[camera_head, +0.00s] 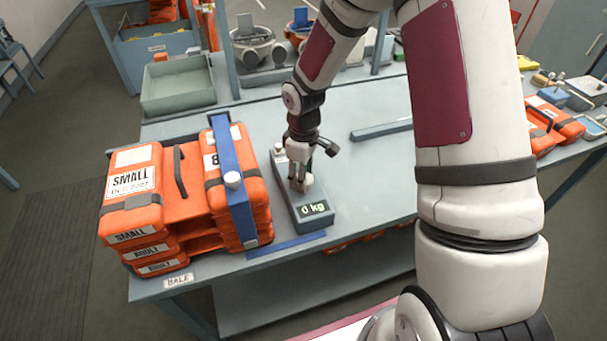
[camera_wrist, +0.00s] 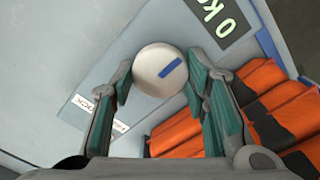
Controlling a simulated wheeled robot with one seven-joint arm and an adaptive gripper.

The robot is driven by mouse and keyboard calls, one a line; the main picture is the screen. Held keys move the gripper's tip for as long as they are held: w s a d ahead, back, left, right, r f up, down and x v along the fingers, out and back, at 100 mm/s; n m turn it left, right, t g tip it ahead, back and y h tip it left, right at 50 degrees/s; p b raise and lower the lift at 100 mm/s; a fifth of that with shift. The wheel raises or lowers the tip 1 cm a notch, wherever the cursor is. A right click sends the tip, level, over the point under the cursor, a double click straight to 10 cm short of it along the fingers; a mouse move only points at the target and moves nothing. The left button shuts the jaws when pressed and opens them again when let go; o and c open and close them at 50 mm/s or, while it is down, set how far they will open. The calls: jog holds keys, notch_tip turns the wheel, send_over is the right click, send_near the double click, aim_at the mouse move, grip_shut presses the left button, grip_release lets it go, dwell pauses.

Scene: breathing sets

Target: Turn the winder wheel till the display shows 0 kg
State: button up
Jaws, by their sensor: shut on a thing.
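The winder wheel (camera_wrist: 158,70) is a round, off-white knob with a blue mark on its top. It sits on a long grey box (camera_head: 282,179) on the table. My gripper (camera_head: 300,184) points down at the box, and its fingers are shut on the wheel's sides. In the wrist view the green-padded fingers (camera_wrist: 160,84) stand left and right of the wheel. The display (camera_head: 314,208) at the box's near end reads 0 kg; part of it also shows in the wrist view (camera_wrist: 224,20). In the head view the fingers hide part of the wheel.
Stacked orange cases (camera_head: 183,196) stand left of the box, with a blue strap (camera_head: 233,185) around them. A BALE label (camera_head: 178,281) is on the table edge. A green-grey bin (camera_head: 178,88) stands behind. The table right of the box is mostly clear.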

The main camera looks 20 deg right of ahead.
dwell(0.4)
jog(key=o, duration=1.1)
jog(key=shift+o, duration=0.2)
notch_tip(320, 180, up, 12)
